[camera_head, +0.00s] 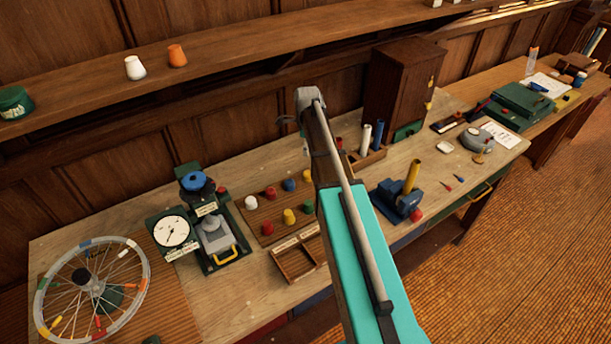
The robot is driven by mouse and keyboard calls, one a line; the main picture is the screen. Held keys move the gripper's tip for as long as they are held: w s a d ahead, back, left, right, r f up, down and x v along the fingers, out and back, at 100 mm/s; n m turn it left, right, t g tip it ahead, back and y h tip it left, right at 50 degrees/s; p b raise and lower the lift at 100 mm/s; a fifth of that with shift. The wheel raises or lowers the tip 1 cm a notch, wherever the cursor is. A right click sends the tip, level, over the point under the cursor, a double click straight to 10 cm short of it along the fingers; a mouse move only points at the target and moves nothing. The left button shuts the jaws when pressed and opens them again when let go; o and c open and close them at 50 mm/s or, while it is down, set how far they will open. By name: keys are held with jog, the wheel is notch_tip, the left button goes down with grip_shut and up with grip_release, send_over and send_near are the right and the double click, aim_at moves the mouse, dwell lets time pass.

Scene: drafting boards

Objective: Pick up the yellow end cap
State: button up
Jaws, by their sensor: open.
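Another yellowish cap (307,175) shows beside my arm, partly hidden. My gripper (287,120) is open, small and dark at the far end of my arm. It is above and behind the board, apart from the caps.
An empty divided wooden tray (299,259) lies in front of the board. A dial gauge (172,232) and press stand left, beside a spoked wheel (92,288). A blue clamp (397,198) holds a yellow tube (411,177) at right. A shelf (230,47) runs above the bench.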

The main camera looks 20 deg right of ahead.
aim_at(308, 173)
jog(key=shift+f, duration=0.15)
notch_tip(308, 173, down, 8)
jog(key=b, duration=0.8)
jog(key=shift+f, duration=0.15)
jog(key=shift+b, duration=0.3)
jog(key=shift+s+f, duration=0.1)
jog(key=shift+s+d+f+b, duration=0.1)
jog(key=shift+d+f+b, duration=0.05)
jog(key=shift+f+b, duration=2.45)
jog(key=shift+r, duration=0.1)
jog(key=shift+c, duration=0.3)
jog(key=c, duration=1.2)
jog(key=shift+r, duration=0.1)
